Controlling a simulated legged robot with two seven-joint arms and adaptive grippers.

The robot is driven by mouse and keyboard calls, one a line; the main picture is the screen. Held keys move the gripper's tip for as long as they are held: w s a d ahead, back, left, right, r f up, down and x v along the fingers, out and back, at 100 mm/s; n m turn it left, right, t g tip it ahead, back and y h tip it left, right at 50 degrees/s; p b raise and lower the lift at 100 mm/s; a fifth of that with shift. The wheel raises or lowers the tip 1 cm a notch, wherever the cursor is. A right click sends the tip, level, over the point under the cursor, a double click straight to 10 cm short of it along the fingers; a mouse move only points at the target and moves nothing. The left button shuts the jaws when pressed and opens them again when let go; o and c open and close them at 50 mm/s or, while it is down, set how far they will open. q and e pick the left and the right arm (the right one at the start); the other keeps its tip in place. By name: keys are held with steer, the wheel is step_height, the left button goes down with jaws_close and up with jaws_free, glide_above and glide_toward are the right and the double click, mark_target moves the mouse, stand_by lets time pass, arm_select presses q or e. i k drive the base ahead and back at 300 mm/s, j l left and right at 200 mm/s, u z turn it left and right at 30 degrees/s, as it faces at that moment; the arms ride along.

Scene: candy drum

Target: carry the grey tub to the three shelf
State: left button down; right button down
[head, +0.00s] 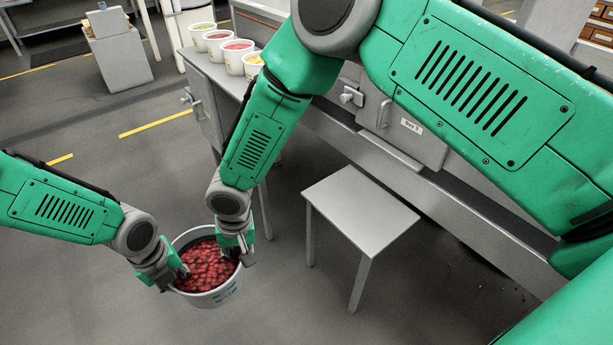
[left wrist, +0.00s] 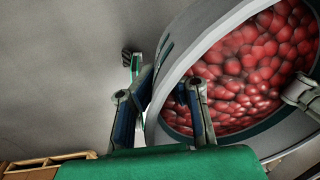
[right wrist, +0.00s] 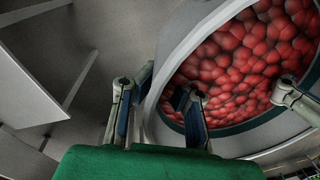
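The grey tub (head: 215,296), full of red candies, is at the lower left of the head view, roughly upright. It also shows in the left wrist view (left wrist: 225,25) and right wrist view (right wrist: 205,30). My left gripper (head: 175,278) straddles its left rim, one finger inside and one outside, closed on the wall. My right gripper (head: 236,254) grips the right rim the same way. The tub seems clear of the floor, but its base is hard to judge. I cannot make out which place is the three shelf.
A low grey table (head: 362,205) stands right of the tub, its top bare. Behind it runs a long grey machine with a labelled hatch (head: 405,130). Several white tubs (head: 234,55) stand on a counter behind. A grey cabinet (head: 122,55) stands at the back left. Open floor lies left.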

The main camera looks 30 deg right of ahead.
mark_target(361, 204)
steer(key=i+j+z, duration=0.15)
steer(key=i+z, duration=0.3)
steer(key=i, duration=0.35)
steer(key=z, duration=1.1)
steer(key=i+z, duration=0.25)
steer(key=i, duration=0.3)
